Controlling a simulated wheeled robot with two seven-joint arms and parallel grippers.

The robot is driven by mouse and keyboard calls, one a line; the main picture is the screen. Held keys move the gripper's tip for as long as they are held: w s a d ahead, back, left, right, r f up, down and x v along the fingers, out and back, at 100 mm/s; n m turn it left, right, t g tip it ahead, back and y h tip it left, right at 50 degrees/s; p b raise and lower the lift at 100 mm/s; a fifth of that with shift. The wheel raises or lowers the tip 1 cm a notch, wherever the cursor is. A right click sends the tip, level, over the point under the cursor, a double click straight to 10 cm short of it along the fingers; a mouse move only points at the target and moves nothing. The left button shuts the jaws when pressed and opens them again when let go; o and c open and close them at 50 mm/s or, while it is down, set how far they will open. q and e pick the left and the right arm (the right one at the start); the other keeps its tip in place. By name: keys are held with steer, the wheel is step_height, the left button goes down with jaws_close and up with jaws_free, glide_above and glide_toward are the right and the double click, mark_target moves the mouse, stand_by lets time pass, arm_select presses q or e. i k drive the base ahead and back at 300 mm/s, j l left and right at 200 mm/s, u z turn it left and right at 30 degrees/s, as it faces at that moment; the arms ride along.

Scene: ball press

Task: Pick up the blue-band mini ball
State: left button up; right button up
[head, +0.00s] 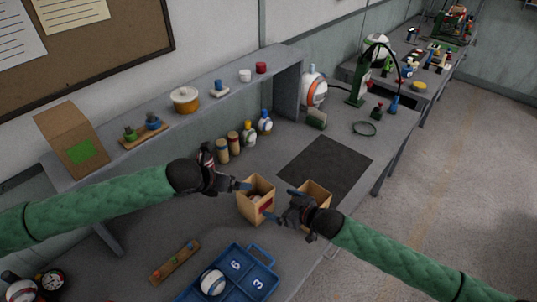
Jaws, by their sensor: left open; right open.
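I cannot make out for sure which item is the blue-band mini ball. A white ball with a dark band (212,282) sits in the blue tray (262,262) at the bottom; its band colour is unclear. My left gripper (234,182) is open and empty, just left of an open cardboard box (254,211). My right gripper (281,204) is open, its blue-tipped fingers over and beside that box and a second cardboard box (317,190). Something small and pale shows inside the first box, too small to tell. The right gripper partly hides both boxes.
Blue-topped (265,123) and yellow-topped (249,134) white items and two tan cylinders (228,147) stand below the shelf (205,108). A wooden strip (175,262) lies left of the tray.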

mark_target(213, 283)
steer(key=k, duration=2)
